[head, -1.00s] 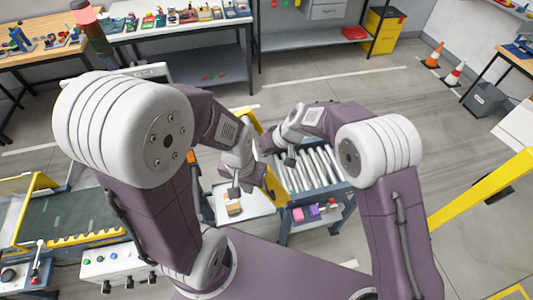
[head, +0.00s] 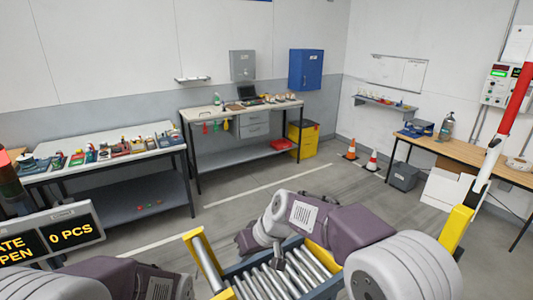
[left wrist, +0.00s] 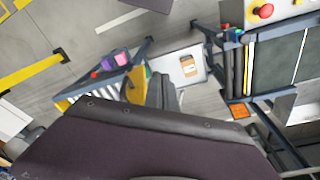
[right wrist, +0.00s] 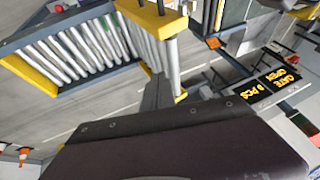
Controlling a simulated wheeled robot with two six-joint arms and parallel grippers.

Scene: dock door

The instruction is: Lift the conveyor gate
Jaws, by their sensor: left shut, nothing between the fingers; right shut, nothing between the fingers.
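The roller section of the conveyor (head: 262,283), which I take to be the gate, shows at the bottom middle of the head view; whether it is raised is unclear. A metal bar with yellow ends (head: 206,262) stands tilted at its left. The rollers also fill the upper left of the right wrist view (right wrist: 85,48). My right gripper (head: 279,262) is shut and empty, above the rollers; in the right wrist view (right wrist: 156,92) it is near the bar, contact unclear. My left gripper (left wrist: 165,92) is shut and empty, near the roller section in that view; the head view hides it.
A sign (head: 52,235) reads "GATE OPEN" and "0 PCS", partly cut off. A white plate with a brown item (left wrist: 189,66) and a dark belt (left wrist: 278,65) lie right of the rollers. A red-white pole (head: 500,130) rises at right.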

